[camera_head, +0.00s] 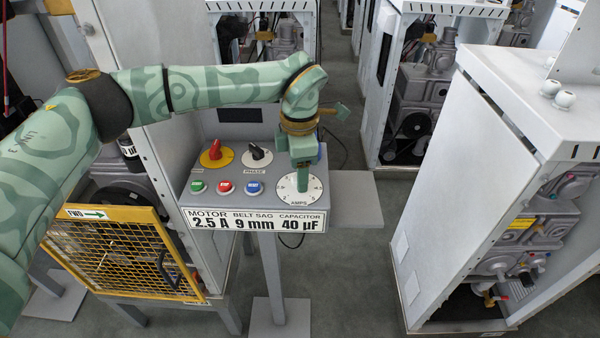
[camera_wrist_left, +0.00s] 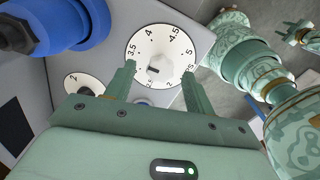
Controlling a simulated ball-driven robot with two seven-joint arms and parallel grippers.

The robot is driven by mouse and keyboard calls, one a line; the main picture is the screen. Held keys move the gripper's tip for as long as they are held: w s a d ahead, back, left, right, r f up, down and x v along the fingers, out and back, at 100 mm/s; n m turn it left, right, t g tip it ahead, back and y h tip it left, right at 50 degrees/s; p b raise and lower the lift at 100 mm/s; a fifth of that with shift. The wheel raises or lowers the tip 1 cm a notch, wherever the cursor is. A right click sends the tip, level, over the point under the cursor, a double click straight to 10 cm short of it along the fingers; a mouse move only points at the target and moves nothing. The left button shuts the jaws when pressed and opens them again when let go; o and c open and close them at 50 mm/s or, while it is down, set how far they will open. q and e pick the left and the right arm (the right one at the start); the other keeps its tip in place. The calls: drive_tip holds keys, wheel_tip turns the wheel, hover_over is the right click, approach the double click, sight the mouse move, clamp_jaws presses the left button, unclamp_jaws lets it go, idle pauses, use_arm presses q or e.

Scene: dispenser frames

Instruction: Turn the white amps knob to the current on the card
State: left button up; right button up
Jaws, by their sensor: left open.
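The white amps dial (camera_head: 285,190) is at the panel's right front, partly covered by my left gripper (camera_head: 302,188). In the left wrist view the round amps dial (camera_wrist_left: 176,48) shows 3.5, 4, 4.5 and 5. Its white knob (camera_wrist_left: 159,62) has a short dark mark; I cannot tell the exact reading. My left gripper (camera_wrist_left: 158,78) is open, with its fingers apart on either side of the knob; contact cannot be told. The card (camera_head: 257,220) reads MOTOR 2.5 A, BELT SAG 9 mm, CAPACITOR 40 µF. My right gripper (camera_wrist_left: 300,32) shows small in the left wrist view, state unclear.
On the same grey panel are a red knob on yellow (camera_head: 214,152), a black phase knob (camera_head: 257,153) and green (camera_head: 197,187), red (camera_head: 225,187) and blue (camera_head: 255,188) buttons. A yellow mesh guard (camera_head: 120,256) stands front left. A white cabinet (camera_head: 455,170) stands right, across open floor.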

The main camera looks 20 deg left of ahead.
use_arm(q)
drive_tip(key=shift+f, duration=0.5)
drive_tip(key=c, duration=1)
drive_tip(key=shift+o, duration=0.2)
drive_tip(key=shift+r, duration=0.1)
